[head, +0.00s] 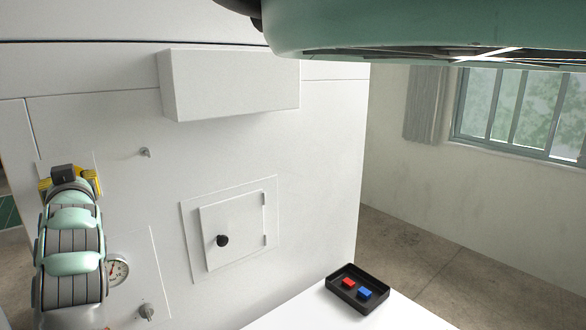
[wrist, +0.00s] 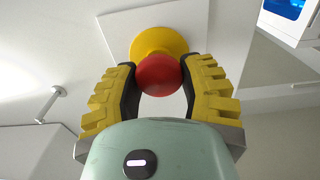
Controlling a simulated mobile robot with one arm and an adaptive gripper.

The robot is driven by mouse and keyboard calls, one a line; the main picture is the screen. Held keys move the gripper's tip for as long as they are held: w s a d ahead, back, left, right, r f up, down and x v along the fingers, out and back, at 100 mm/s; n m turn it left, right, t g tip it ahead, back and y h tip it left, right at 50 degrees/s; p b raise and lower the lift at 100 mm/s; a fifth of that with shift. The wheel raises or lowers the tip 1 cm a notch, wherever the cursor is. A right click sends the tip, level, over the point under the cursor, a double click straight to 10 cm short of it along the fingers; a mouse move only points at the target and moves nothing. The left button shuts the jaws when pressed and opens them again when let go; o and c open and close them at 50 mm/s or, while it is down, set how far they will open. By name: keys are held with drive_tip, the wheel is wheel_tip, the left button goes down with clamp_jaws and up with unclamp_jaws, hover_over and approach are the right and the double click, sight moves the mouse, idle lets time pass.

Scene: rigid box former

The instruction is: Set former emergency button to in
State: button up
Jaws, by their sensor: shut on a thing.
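The emergency button has a round red head (wrist: 158,75) on a yellow collar (wrist: 158,42), fixed to a light square plate (wrist: 115,28) in the wrist view. My gripper (wrist: 160,68) has its two yellow fingers on either side of the red head, with the dark pads against it. It is shut on the button. In the head view my gripper (head: 70,183) is at the left, against the white machine front, and the button is hidden behind it. I cannot tell whether the button is in or out.
The white machine front carries a small door with a black knob (head: 222,241), a protruding box (head: 230,85), a gauge (head: 117,271) and small knobs (head: 147,311). A black tray (head: 345,297) with red and blue blocks lies on a white surface at lower right.

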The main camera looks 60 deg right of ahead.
clamp_jaws()
drive_tip(key=shift+w+f+b, duration=0.1)
drive_tip(key=shift+f+b, duration=0.05)
drive_tip(key=shift+b, duration=0.35)
drive_tip(key=shift+w+d+b, duration=0.1)
drive_tip(key=shift+w+b, duration=0.2)
drive_tip(key=shift+b, duration=0.85)
drive_tip(key=o, duration=0.8)
unclamp_jaws()
